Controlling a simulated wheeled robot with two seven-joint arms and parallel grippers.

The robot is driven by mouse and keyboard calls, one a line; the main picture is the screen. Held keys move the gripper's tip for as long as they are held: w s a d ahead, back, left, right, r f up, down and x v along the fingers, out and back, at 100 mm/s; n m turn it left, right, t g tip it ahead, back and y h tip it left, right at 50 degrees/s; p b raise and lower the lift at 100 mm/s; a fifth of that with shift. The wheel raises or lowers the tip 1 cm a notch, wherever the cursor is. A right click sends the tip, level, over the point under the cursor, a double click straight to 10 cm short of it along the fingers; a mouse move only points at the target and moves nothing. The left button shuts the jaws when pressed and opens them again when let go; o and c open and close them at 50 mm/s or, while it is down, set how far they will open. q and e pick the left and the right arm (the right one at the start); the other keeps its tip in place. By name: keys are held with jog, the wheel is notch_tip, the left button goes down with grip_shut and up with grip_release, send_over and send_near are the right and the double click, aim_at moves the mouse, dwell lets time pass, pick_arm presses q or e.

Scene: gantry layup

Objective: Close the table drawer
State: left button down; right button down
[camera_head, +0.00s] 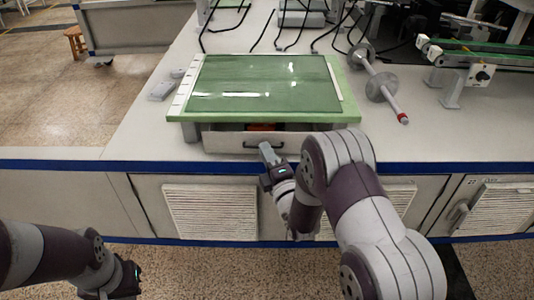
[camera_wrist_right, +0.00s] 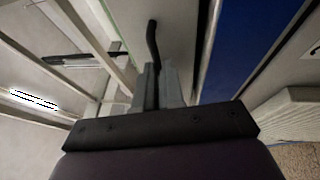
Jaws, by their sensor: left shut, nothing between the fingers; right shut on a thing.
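The table drawer (camera_head: 222,138) is a light box front under the green-topped small table (camera_head: 175,117). It stands partly open, with a gap above its front edge. Its dark handle (camera_head: 277,145) is on the front face. My right gripper (camera_head: 267,152) is at the handle and shut on it. In the right wrist view the black handle (camera_wrist_right: 152,40) runs between the two grey fingers (camera_wrist_right: 158,85). My left gripper (camera_head: 122,286) is low at the left, away from the drawer, shut and empty; its fingertips are hard to make out.
Something orange (camera_head: 262,127) shows inside the drawer. The small table stands on a white counter (camera_head: 430,135) with a blue edge. A metal bar with discs (camera_head: 380,85) lies to the right, and small grey blocks (camera_head: 162,90) lie to the left. Cables run behind.

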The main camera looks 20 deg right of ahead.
jog(key=w, duration=0.1)
jog(key=w+d+b, duration=0.1)
jog(key=w, duration=0.1)
jog(key=shift+w+f, duration=0.1)
jog(key=shift+w, duration=0.2)
jog(key=shift+d+r, duration=0.1)
jog(key=shift+r, duration=0.1)
jog(key=c, duration=1.5)
grip_release()
jog(key=shift+s+f, duration=0.1)
jog(key=shift+s, duration=0.15)
jog(key=p+v, duration=0.3)
jog(key=v, duration=0.9)
jog(key=shift+s+f+p, duration=0.1)
jog(key=shift+p, duration=0.25)
